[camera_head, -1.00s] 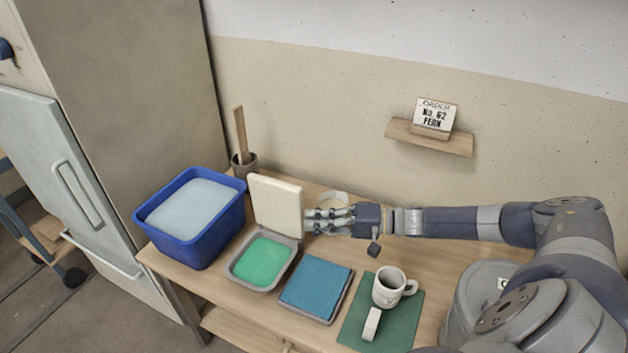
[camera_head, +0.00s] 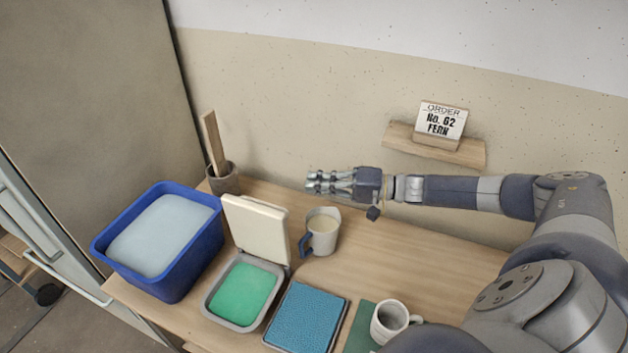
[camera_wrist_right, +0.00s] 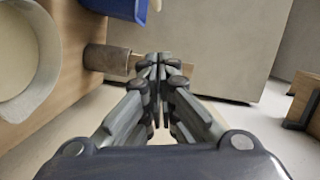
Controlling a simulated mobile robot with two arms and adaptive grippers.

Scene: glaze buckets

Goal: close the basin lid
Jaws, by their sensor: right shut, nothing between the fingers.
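The basin (camera_head: 211,306) is a grey tray holding green glaze, on the table between the blue tub and the blue pad. Its cream lid (camera_head: 257,228) stands open, roughly upright at the basin's back edge and tilted slightly back. My right gripper (camera_head: 312,182) is shut and empty, raised above the back of the table, behind and to the right of the lid and apart from it. In the right wrist view its fingers (camera_wrist_right: 160,75) are together with nothing between them. My left gripper is not in view.
A blue tub (camera_head: 190,268) with pale liquid stands left. A jug (camera_head: 321,239) stands right of the lid. A brown pot (camera_head: 223,180) holds a wooden stick. A blue pad (camera_head: 308,318) and white mug (camera_head: 389,323) are in front. The back right table is bare.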

